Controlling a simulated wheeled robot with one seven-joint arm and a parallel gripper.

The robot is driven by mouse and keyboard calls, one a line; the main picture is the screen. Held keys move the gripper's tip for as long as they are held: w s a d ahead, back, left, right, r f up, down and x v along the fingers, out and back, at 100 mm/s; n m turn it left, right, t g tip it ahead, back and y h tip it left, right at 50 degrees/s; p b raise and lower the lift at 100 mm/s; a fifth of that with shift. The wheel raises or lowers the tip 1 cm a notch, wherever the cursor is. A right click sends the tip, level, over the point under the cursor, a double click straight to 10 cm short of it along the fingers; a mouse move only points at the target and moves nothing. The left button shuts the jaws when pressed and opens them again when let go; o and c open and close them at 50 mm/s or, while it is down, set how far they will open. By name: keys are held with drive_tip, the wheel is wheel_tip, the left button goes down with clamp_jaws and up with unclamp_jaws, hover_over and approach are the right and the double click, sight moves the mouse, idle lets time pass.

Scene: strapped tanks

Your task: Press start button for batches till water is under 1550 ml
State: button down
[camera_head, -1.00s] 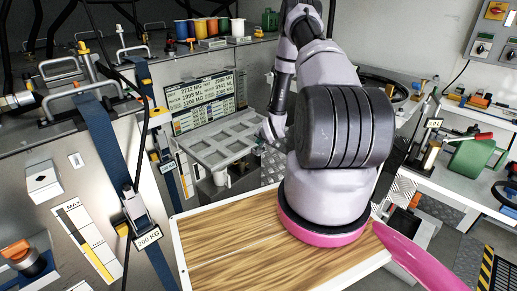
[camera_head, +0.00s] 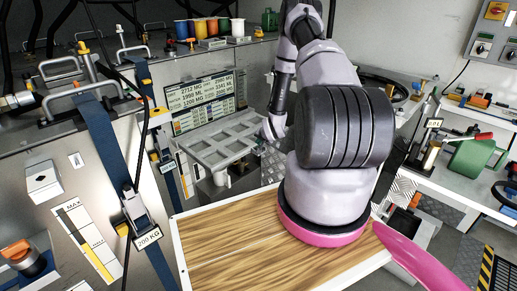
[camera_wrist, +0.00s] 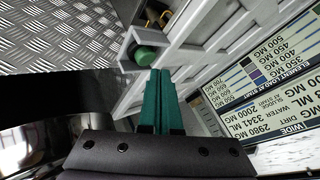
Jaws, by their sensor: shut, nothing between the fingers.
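A round green button (camera_wrist: 146,57) sits in a pale square housing at the top middle of the wrist view. My gripper (camera_wrist: 161,72) has its two green fingers together and empty, with the tips just below the button in the picture. I cannot tell whether they touch it. In the head view my arm hides most of the gripper and the button. The screen also shows upside down in the wrist view (camera_wrist: 262,112), with 3341 ML by "WATER".
The grey tray with square recesses (camera_head: 216,153) lies below the screen. A steel tank with a blue strap (camera_head: 108,150) stands at left. A wooden board (camera_head: 225,250) is in front. A bench with a green drum (camera_head: 472,158) is at right.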

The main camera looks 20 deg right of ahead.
drive_tip(key=shift+f, duration=0.4)
drive_tip(key=shift+f, duration=0.5)
idle(0.8)
drive_tip(key=shift+r, duration=0.9)
drive_tip(key=shift+r, duration=2.55)
